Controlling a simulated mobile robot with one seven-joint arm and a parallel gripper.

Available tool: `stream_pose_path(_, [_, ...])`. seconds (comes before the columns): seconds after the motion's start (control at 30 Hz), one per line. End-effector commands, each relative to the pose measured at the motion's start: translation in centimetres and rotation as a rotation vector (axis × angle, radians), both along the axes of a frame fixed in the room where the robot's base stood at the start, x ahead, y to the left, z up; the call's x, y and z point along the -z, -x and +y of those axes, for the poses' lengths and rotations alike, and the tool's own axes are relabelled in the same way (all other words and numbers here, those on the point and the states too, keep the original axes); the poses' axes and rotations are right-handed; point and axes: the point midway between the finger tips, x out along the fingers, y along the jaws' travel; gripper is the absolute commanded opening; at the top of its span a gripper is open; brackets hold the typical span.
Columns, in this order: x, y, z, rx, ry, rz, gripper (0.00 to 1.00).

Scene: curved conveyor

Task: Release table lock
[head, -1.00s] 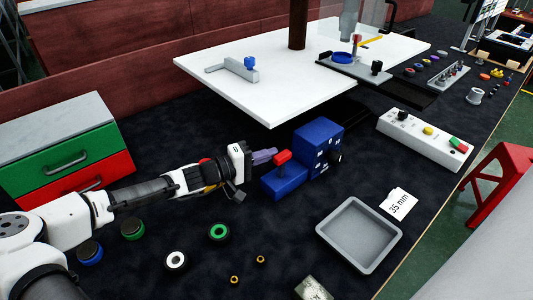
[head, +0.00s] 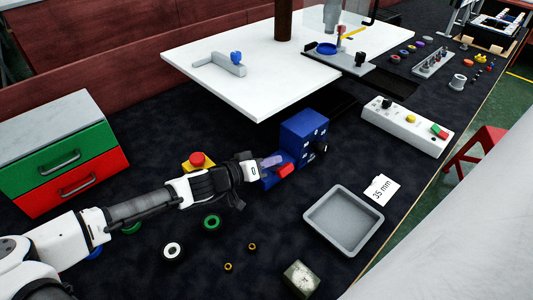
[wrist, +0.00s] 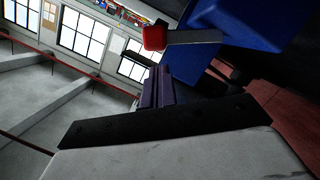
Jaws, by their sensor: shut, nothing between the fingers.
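The blue box (head: 304,135) with a red-ended lever (head: 285,171) stands in the middle of the dark bench, in front of the white drill table (head: 235,85). Its low front part is partly hidden by my gripper. My gripper (head: 272,160) is shut and empty, with its purple fingers just beside the lever, on its left. In the wrist view the purple fingers (wrist: 157,90) are together below the red lever end (wrist: 154,38), which sits on a grey arm from the blue body (wrist: 240,25). I cannot tell whether they touch the lever.
A yellow box with a red button (head: 197,160) stands just behind my arm. A grey tray (head: 344,220) and a "35 mm" card (head: 382,190) are at right. A control box (head: 407,126) stands behind. Green and red drawers (head: 65,160) stand at left.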

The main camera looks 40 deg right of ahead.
Motion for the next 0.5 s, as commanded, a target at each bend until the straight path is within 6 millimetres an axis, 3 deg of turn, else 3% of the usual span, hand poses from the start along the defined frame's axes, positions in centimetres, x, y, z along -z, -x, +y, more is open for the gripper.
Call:
stream_pose_path(0.13, [0.3,0.7,-0.1,0.001,-0.011,-0.086,0.0])
stream_pose_path(0.5, [1.0,1.5,-0.2,0.001,-0.012,-0.078,0.0])
